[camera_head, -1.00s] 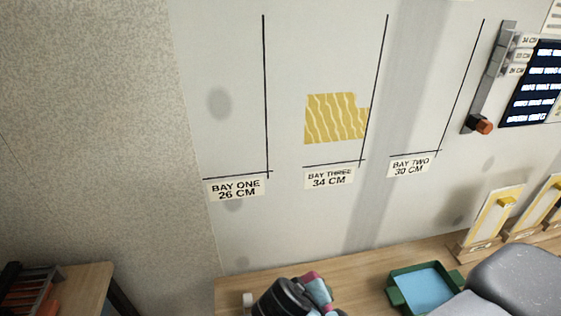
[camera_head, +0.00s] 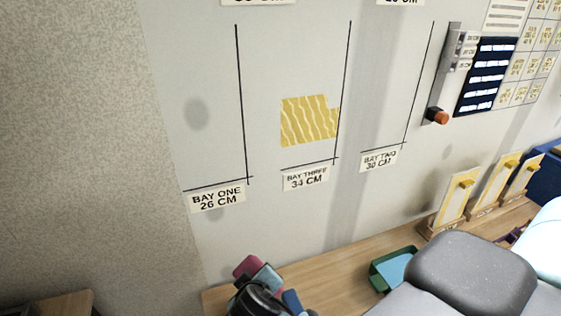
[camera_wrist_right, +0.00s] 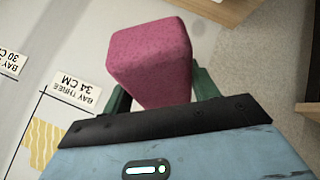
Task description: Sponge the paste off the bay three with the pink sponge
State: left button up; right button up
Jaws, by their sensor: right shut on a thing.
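Bay three is the wall panel above the label "BAY THREE 34 CM" (camera_head: 306,178). A yellow, wavy-streaked paste patch (camera_head: 309,121) is on it, with a notch at its upper right corner. My right gripper (camera_head: 258,273) is shut on the pink sponge (camera_head: 247,266), low in front of the wall and below the bay labels. In the right wrist view the sponge (camera_wrist_right: 150,60) sticks out between the green fingers, apart from the paste patch (camera_wrist_right: 42,143). My left gripper is not in view.
A wooden bench (camera_head: 335,270) runs along the wall. On it stand a green tray (camera_head: 379,270) with a blue inside and several yellow-and-white boards (camera_head: 457,205). An orange-tipped grey bar (camera_head: 450,75) is on the wall at right. Bay one (camera_head: 190,70) and bay two (camera_head: 385,80) look bare.

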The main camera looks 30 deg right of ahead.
jog(key=w+d+r+n+t+y, duration=0.1)
jog(key=w+r+n+t+y, duration=0.3)
jog(key=w+r+t+y, duration=0.65)
jog(key=w+d+r+m+t+h, duration=0.2)
jog(key=w+d+r+m+h, duration=0.15)
jog(key=d+r, duration=0.55)
jog(key=m+t+h, duration=0.2)
jog(key=m+h, duration=0.1)
jog(key=h, duration=0.3)
send_near(269, 123)
notch_tip(269, 123, up, 3)
jog(key=w, duration=0.1)
jog(key=shift+a, duration=0.1)
jog(key=shift+w+g, duration=0.1)
jog(key=shift+g, duration=0.15)
jog(key=shift+w+d, duration=0.25)
jog(key=shift+w, duration=0.85)
jog(key=shift+w+d, duration=0.15)
jog(key=shift+w, duration=0.45)
jog(key=shift+w+d, duration=0.15)
jog(key=shift+w, duration=0.45)
